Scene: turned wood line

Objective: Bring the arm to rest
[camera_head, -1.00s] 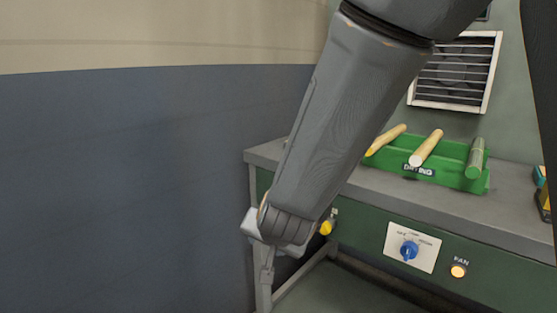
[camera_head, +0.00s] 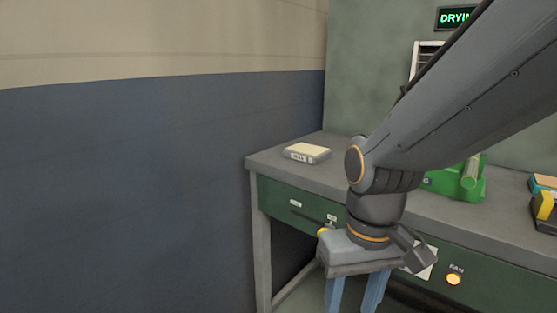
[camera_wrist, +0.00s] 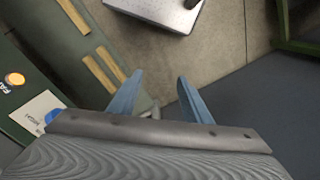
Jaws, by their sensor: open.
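My gripper (camera_head: 352,292) hangs fingers-down in front of the green workbench (camera_head: 282,203) in the head view. In the wrist view my gripper (camera_wrist: 154,90) shows two blue fingers spread apart with nothing between them. My arm reaches in from the upper right of the head view and bends down at the wrist. It hides the middle of the bench top, most of the switch plate (camera_head: 429,262) and part of the green rack (camera_head: 470,190).
A pale box (camera_head: 307,153) lies on the bench's left end. A lit FAN button (camera_head: 453,279) is on the bench front; a yellow-and-black item (camera_head: 546,212) stands at right. A blue and beige wall (camera_head: 150,190) bounds the left. A grey platform (camera_wrist: 165,10) shows on the floor.

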